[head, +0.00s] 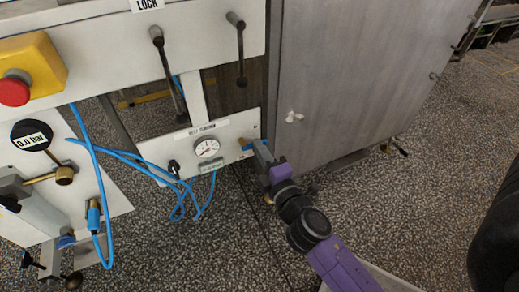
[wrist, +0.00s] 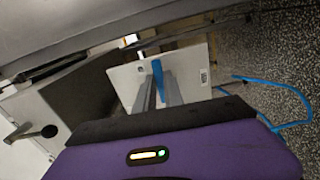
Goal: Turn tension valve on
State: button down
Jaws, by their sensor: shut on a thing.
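The white belt tension panel (head: 237,127) carries a round gauge (head: 207,147) and a dark knob (head: 174,167) at its left. The blue tension valve handle (head: 245,142) is at the panel's right end. My gripper (head: 251,147) reaches it from the lower right and is shut on it. In the wrist view the blue handle (wrist: 158,78) stands between my two grey fingers (wrist: 159,92), in front of the white panel (wrist: 126,80). The fingers partly hide the handle and the valve body, so its exact angle is hard to tell.
A grey cabinet door (head: 365,75) is close on the right of the panel. Blue hoses (head: 135,157) loop below and left. A red emergency button (head: 14,90) and a 0.0 bar gauge (head: 31,135) are at the left. Speckled floor lies open below.

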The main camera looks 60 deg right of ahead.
jog(key=shift+a+n, duration=0.1)
jog(key=shift+n, duration=0.2)
jog(key=c, duration=1.4)
grip_release()
jog(key=shift+c, duration=0.2)
jog(key=b+v, duration=0.2)
jog(key=v, duration=0.5)
jog(key=shift+s+a+b, duration=0.2)
jog(key=shift+s+b, duration=0.1)
jog(key=shift+b, duration=0.05)
